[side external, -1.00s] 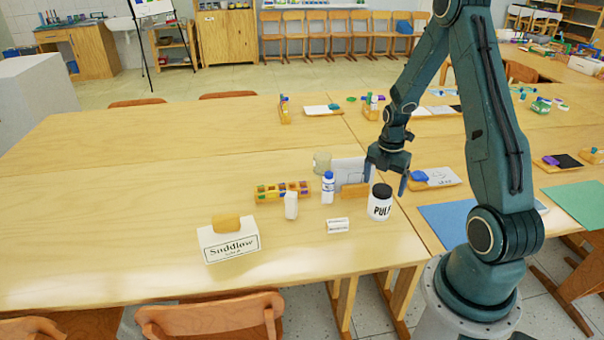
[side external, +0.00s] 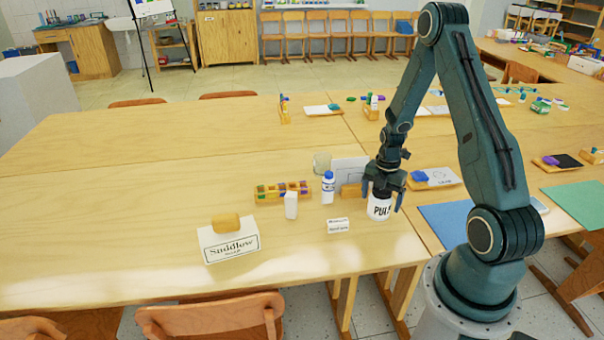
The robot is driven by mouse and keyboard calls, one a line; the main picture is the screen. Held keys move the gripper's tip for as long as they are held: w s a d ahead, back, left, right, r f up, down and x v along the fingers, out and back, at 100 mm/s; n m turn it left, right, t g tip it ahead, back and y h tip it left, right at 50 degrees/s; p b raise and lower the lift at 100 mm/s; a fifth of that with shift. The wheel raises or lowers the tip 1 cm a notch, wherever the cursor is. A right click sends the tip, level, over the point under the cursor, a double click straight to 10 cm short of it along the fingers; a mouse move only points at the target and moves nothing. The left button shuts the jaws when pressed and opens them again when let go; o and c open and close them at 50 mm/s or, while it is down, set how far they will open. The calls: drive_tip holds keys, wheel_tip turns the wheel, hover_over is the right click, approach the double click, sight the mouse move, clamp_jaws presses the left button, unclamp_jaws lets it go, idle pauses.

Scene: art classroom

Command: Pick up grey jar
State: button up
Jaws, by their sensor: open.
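A pale jar (side external: 379,210) with a dark lid and large black lettering stands upright near the right end of the front table. My gripper (side external: 383,196) is open and points down over this jar, with a finger on either side of its top. The fingers hide most of the lid, and I cannot tell whether they touch the jar. A second, glassy grey-beige jar (side external: 322,162) stands farther back to the left, clear of the gripper.
A white bottle with a blue cap (side external: 328,187), a white upright block (side external: 291,206), a small white box (side external: 338,226) and a wooden tray of colours (side external: 268,196) stand left of the gripper. A Suddlow box (side external: 229,247) is farther left. The table's left part is clear.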

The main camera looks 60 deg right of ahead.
drive_tip(key=shift+f, duration=0.75)
drive_tip(key=shift+c, duration=0.5)
drive_tip(key=c, duration=1.2)
drive_tip(key=shift+r, duration=0.15)
wheel_tip(320, 180, up, 20)
